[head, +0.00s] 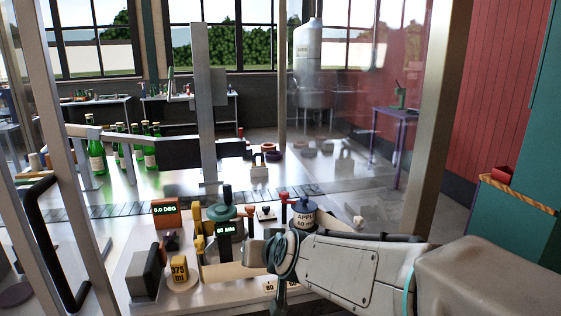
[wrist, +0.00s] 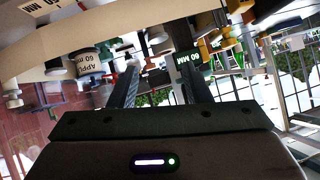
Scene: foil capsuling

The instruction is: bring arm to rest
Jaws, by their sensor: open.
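My arm reaches in from the lower right in the head view, and my gripper (head: 258,252) is over the near workbench. In the wrist view, my gripper (wrist: 158,72) shows two dark fingers standing apart, with no object held between them. Beyond the fingers the bench items appear upside down. A green "60 MM" display (wrist: 188,58) lines up with the right finger, and a white labelled pot (wrist: 89,62) is left of the left finger. I cannot tell from these frames how far the fingers are from them.
On the bench (head: 125,268) are an orange "0.0 DEG" display (head: 165,212), a yellow "375 ml" block (head: 179,269), a grey block (head: 147,273) and several coloured knobs. Green bottles (head: 96,155) stand behind at left. Upright metal posts and clear panels surround the station.

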